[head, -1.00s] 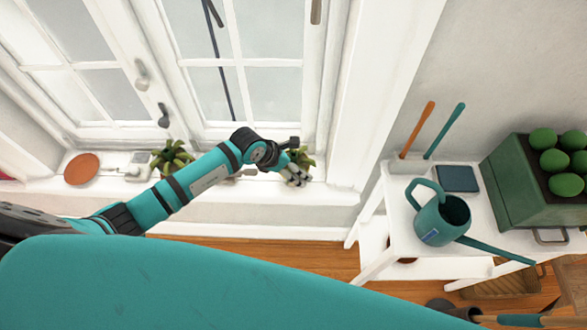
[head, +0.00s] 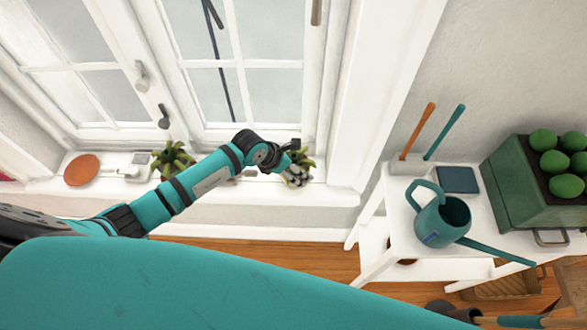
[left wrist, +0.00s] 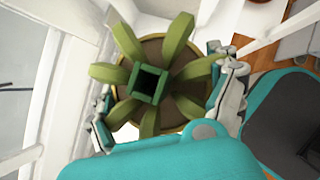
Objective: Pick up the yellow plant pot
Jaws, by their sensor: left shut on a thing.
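A potted plant with thick green leaves (left wrist: 178,37) stands on the window sill in the head view (head: 304,158). In the left wrist view it is seen from above, with brown soil inside a round pot (left wrist: 155,50) with a thin yellowish rim. My left gripper (left wrist: 167,98) has a finger on either side of the pot and is shut on it. In the head view, my left gripper (head: 297,177) hides most of the pot. I cannot tell whether the pot is clear of the sill. My right gripper is not in view.
Another green plant (head: 172,158) stands on the sill (head: 235,192) behind my left arm. A terracotta dish (head: 81,169) lies further left. At right, a white table (head: 410,240) holds a teal watering can (head: 440,219) and a green crate (head: 508,185). A window recess wall (head: 360,110) rises right of the gripper.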

